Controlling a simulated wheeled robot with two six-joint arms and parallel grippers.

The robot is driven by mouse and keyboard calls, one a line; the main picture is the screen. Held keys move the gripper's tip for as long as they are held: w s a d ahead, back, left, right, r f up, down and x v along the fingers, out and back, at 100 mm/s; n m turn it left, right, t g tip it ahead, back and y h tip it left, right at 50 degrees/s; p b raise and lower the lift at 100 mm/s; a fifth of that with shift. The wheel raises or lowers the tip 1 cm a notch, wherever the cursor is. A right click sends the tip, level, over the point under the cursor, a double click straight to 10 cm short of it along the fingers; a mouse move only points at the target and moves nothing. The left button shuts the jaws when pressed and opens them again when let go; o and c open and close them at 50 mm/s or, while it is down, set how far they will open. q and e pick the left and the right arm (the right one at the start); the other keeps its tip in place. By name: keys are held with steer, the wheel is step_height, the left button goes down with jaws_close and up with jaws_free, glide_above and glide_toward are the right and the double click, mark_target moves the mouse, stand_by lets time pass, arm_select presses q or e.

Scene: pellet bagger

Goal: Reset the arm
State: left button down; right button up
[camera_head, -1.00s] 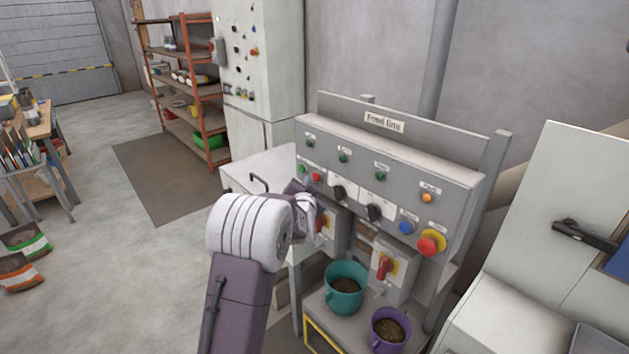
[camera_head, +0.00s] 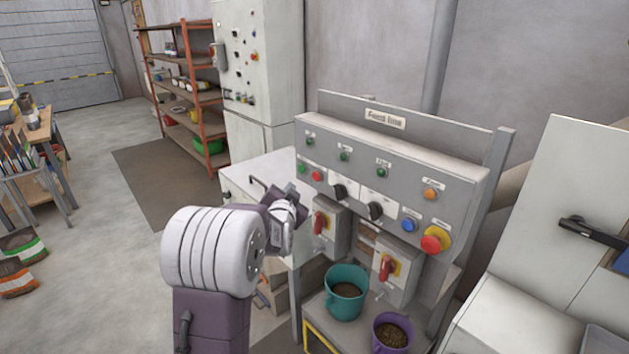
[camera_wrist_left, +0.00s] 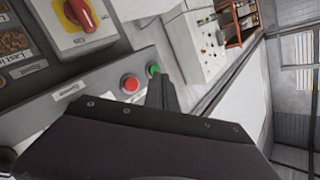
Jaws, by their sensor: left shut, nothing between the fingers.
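My left gripper (camera_head: 290,212) is in front of the left part of the grey feed line panel (camera_head: 390,160), apart from the knobs as far as I can tell. Its fingers are shut and empty; they also show in the left wrist view (camera_wrist_left: 161,92). Behind them in that view are a red button (camera_wrist_left: 130,84) and a green button (camera_wrist_left: 153,70). A red rotary switch on a yellow plate (camera_wrist_left: 80,14) is at the upper left there. My right gripper is in no view.
A teal bucket (camera_head: 346,307) and a purple bucket (camera_head: 393,347), both with pellets, stand below the panel. A red emergency button (camera_head: 434,240) is at the panel's right. A white cabinet (camera_head: 262,70) and orange shelf (camera_head: 190,90) stand behind.

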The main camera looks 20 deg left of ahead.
arm_select(q)
steer(key=d+m+h, duration=0.2)
steer(key=d+h, duration=0.1)
steer(key=d, duration=0.6)
steer(key=s+d+f+g+h, duration=0.3)
steer(key=s+d+f+g, duration=0.1)
steer(key=s+d+f, duration=0.45)
steer(key=s+d+f+n+g, duration=0.1)
steer(key=s+f+g, duration=0.4)
steer(key=s, duration=0.5)
steer(key=s+d+f+n+g, duration=0.1)
steer(key=s+f+n+g, duration=0.3)
steer(key=s+f, duration=0.4)
steer(key=s, duration=0.3)
steer(key=shift+d+g+h, duration=0.3)
steer(key=shift+g, duration=0.1)
steer(key=shift+f, duration=0.15)
